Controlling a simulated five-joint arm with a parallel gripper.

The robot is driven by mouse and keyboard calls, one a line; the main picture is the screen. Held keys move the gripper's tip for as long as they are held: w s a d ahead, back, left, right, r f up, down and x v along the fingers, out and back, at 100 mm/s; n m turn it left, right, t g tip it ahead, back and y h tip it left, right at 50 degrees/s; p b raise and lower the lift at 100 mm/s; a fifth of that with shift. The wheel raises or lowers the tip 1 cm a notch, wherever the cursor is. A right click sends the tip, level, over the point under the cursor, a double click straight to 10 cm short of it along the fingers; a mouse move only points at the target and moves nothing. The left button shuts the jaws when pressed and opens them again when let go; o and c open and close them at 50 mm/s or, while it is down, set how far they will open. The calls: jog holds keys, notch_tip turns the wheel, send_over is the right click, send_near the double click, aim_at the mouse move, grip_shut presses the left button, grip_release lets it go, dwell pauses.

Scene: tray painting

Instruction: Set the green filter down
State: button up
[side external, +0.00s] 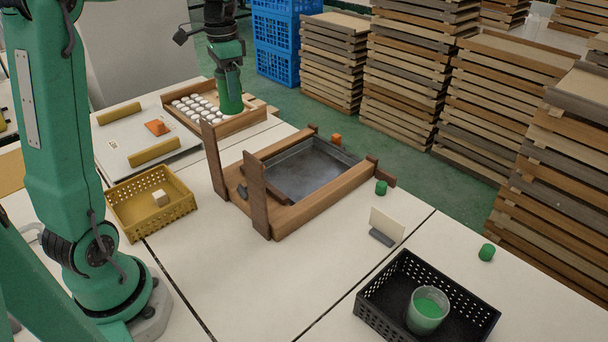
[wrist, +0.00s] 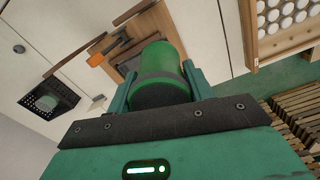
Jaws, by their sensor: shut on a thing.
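My gripper (side external: 229,80) is shut on a green cylinder, which I take to be the green filter (side external: 231,104). In the side view it hangs upright by the right end of a wooden tray (side external: 239,126) holding rows of white round pieces. I cannot tell whether its lower end touches anything. In the wrist view the green filter (wrist: 162,62) sits between the two fingers of my gripper (wrist: 158,88), with a darker band around its near part. The white round pieces show at the upper right there.
A wooden frame with a grey metal pan (side external: 306,172) stands mid-table with upright posts. A black crate (side external: 379,303) holds a cup of green paint (side external: 427,311). A yellow basket (side external: 126,215), small green pieces and a card stand (side external: 386,226) are around. Table between basket and crate is clear.

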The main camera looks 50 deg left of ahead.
jog(key=s+d+m, duration=0.2)
jog(key=d+m, duration=0.4)
jog(key=d, duration=1.1)
jog(key=s+d+m, duration=1.1)
jog(key=s+d, duration=0.8)
jog(key=d, duration=0.1)
notch_tip(320, 180, down, 11)
jog(key=shift+a+f, duration=0.15)
jog(key=shift+f, duration=0.05)
jog(key=shift+w, duration=0.1)
jog(key=shift+w+a+f, duration=1.1)
jog(key=shift+w+f, duration=0.5)
jog(key=shift+f, duration=0.25)
jog(key=shift+w+a+f, duration=1.1)
jog(key=shift+w+f, duration=0.45)
jog(key=shift+f, duration=0.25)
jog(key=shift+w+a+f, duration=1.1)
jog(key=shift+w+f, duration=0.5)
jog(key=shift+f, duration=0.25)
jog(key=shift+f, duration=0.1)
